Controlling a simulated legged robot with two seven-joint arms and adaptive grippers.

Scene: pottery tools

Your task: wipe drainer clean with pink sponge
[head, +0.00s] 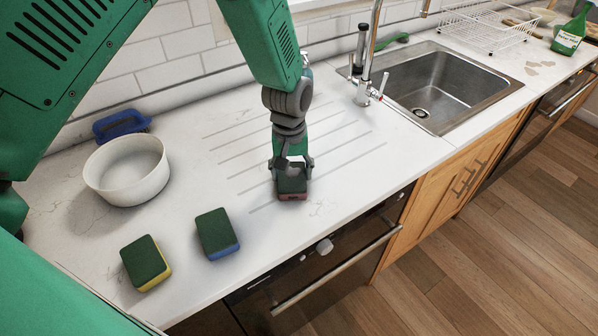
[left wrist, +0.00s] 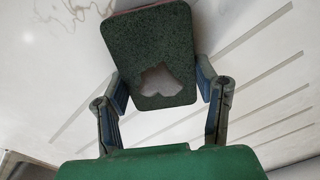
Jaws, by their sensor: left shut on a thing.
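My left gripper (head: 292,168) is shut on the pink sponge (head: 292,196), which has a dark green top and a pink lower side. The sponge is at the grooved drainer (head: 235,150) on the white counter, near its front end. I cannot tell whether it presses on the surface. In the left wrist view the two fingers of my left gripper (left wrist: 163,95) hold the sponge (left wrist: 150,45) at its sides, with its green face towards the camera. Grooves of the drainer (left wrist: 270,100) show beside it. My right gripper is not in view.
A yellow sponge (head: 146,263) and a blue sponge (head: 217,234) lie at the front left. A white bowl (head: 127,175) and a blue brush-like item (head: 121,124) are behind them. The sink (head: 440,85), tap (head: 368,70), wire rack (head: 485,25) and green bottle (head: 571,35) are to the right.

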